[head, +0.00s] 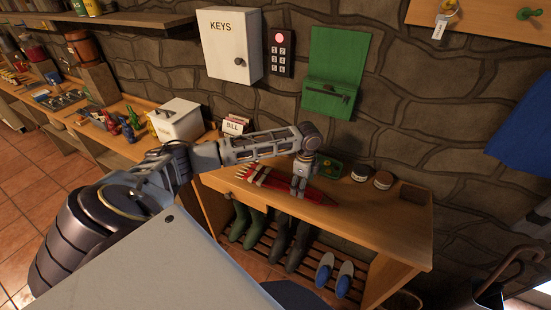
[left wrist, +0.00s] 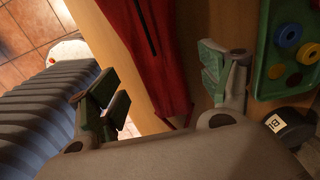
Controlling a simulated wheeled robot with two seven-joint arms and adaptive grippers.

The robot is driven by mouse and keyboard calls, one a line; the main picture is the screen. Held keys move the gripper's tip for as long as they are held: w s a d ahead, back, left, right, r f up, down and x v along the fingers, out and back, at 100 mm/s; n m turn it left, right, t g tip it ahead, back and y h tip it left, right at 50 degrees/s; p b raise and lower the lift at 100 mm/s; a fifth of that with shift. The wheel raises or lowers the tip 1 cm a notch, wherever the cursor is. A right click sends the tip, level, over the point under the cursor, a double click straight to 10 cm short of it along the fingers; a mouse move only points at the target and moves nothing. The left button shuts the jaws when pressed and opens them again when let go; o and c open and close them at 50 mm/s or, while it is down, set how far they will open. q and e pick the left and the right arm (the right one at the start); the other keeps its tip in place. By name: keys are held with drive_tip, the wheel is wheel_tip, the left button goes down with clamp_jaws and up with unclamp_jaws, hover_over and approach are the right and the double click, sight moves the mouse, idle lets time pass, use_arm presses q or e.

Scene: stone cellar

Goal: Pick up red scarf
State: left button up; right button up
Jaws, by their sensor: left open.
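The red scarf (head: 320,193) lies lengthwise on the wooden bench top (head: 375,228), with a pale fringe at its left end. My left gripper (head: 299,190) points down over the scarf's middle and hides part of it. In the left wrist view the scarf (left wrist: 155,50) shows a dark stripe and runs between the spread fingers of my left gripper (left wrist: 165,88). The fingers are open, one on each side of the scarf. I cannot tell whether they touch the bench. My right gripper is not in view.
Two tins (head: 361,172) stand at the bench's back. Boots (head: 240,222) and blue slippers (head: 344,279) are on the rack below. A white box (head: 178,121) stands left.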

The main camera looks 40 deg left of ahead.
use_arm(q)
drive_tip(key=shift+f, duration=1.45)
drive_tip(key=c, duration=1.2)
drive_tip(key=shift+r, duration=0.1)
drive_tip(key=shift+r+b, duration=0.3)
drive_tip(key=shift+r, duration=4.7)
drive_tip(key=o, duration=0.4)
drive_tip(key=shift+c, duration=0.8)
